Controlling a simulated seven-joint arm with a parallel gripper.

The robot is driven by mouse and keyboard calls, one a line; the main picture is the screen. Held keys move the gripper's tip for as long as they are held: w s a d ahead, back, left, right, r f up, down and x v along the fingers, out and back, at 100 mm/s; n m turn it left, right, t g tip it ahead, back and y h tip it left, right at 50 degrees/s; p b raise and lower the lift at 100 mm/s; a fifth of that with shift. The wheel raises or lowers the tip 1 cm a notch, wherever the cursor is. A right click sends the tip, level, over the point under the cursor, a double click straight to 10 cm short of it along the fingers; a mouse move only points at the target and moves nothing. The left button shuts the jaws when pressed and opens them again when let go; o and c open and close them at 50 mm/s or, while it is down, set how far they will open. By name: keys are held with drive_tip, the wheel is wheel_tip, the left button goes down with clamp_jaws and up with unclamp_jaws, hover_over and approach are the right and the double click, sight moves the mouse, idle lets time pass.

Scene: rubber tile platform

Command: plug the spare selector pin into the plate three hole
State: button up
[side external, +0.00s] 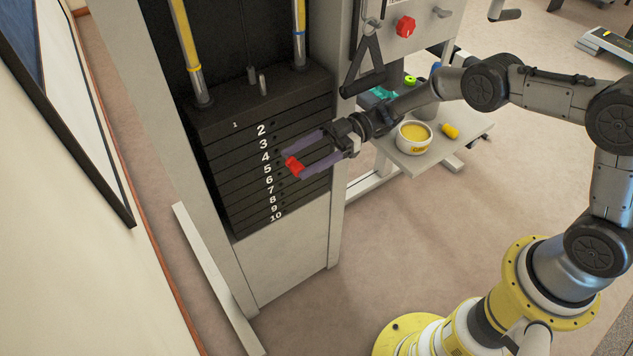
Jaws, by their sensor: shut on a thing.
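The black weight stack (215,153) stands in a light grey frame, its plates numbered in white from 1 at the top to 10. Plate three (264,144) is near the top; its hole is small and hard to make out beside the number. My gripper (294,163) has purple fingers and is shut on the red head of the selector pin (293,167). It holds the pin in front of the stack, beside the numbers 4 and 5 in the picture. The pin's shaft is not clearly visible, and I cannot tell whether it touches the stack.
A small side table (405,163) right of the stack holds a white tub (414,140) with yellow contents, a yellow cylinder (450,130) and other small items. A red knob (405,27) and a black handle (364,69) are above it. Open carpet lies in front.

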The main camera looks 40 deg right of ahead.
drive_tip(key=shift+w+d+r+t, duration=0.15)
drive_tip(key=shift+w+r+t, duration=0.25)
drive_tip(key=shift+r, duration=0.15)
drive_tip(key=shift+w, duration=1.45)
drive_tip(key=shift+w+d+r, duration=0.2)
drive_tip(key=shift+w, duration=0.1)
idle(0.9)
drive_tip(key=shift+s+a+f, duration=0.1)
drive_tip(key=shift+s, duration=0.95)
drive_tip(key=shift+s+f, duration=0.1)
drive_tip(key=shift+s, duration=0.95)
